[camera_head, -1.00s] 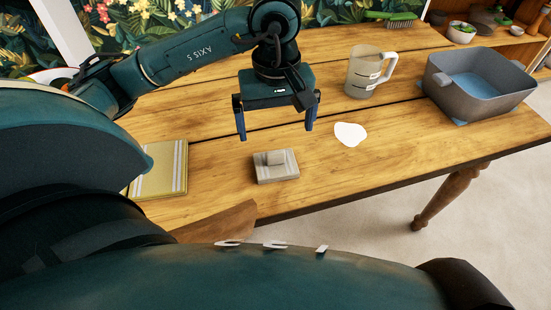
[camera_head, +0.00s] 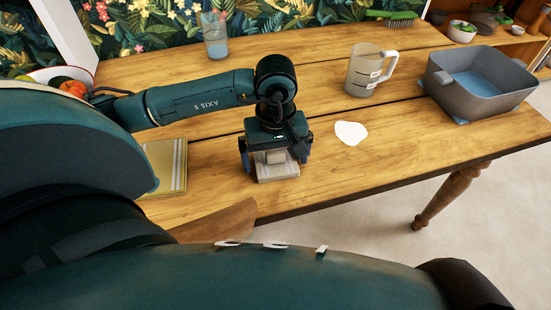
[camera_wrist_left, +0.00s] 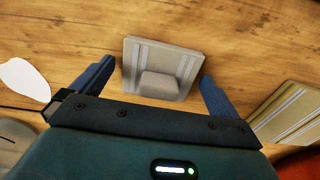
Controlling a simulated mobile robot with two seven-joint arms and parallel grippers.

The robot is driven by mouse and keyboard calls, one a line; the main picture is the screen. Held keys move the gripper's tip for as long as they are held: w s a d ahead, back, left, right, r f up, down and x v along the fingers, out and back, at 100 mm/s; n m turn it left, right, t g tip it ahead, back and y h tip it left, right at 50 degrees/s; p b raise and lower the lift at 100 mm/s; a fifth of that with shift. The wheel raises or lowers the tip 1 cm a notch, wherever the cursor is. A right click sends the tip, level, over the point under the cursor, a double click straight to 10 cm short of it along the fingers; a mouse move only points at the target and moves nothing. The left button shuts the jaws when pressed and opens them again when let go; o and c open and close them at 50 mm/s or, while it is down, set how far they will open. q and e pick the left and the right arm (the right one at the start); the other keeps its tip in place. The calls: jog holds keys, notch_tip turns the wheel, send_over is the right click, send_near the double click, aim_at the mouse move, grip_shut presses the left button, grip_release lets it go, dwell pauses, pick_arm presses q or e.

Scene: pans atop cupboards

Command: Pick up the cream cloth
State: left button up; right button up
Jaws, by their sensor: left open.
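The cream cloth (camera_head: 279,174) lies folded on the wooden table near its front edge, with a raised block-like fold on top. It also shows in the left wrist view (camera_wrist_left: 178,56), with pale stripes. My left gripper (camera_head: 276,168) is open, pointing down over the cloth. In the left wrist view its two fingers (camera_wrist_left: 155,85) stand to either side of the raised fold, and nothing is held. The gripper hides the far part of the cloth in the head view. My right gripper is not in view.
A yellow striped cloth (camera_head: 172,165) lies to the left. A white flat patch (camera_head: 350,133) lies to the right on the table (camera_head: 390,150). A measuring jug (camera_head: 362,75), a grey basin (camera_head: 480,88) and a glass (camera_head: 215,40) stand farther off.

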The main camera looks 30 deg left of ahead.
aim_at(276, 153)
pick_arm(q)
jog(key=shift+c, duration=0.2)
jog(key=c, duration=0.9)
jog(key=shift+o, duration=0.2)
notch_tip(276, 153, up, 10)
jog(key=shift+r+p, duration=0.1)
jog(key=shift+p, duration=0.3)
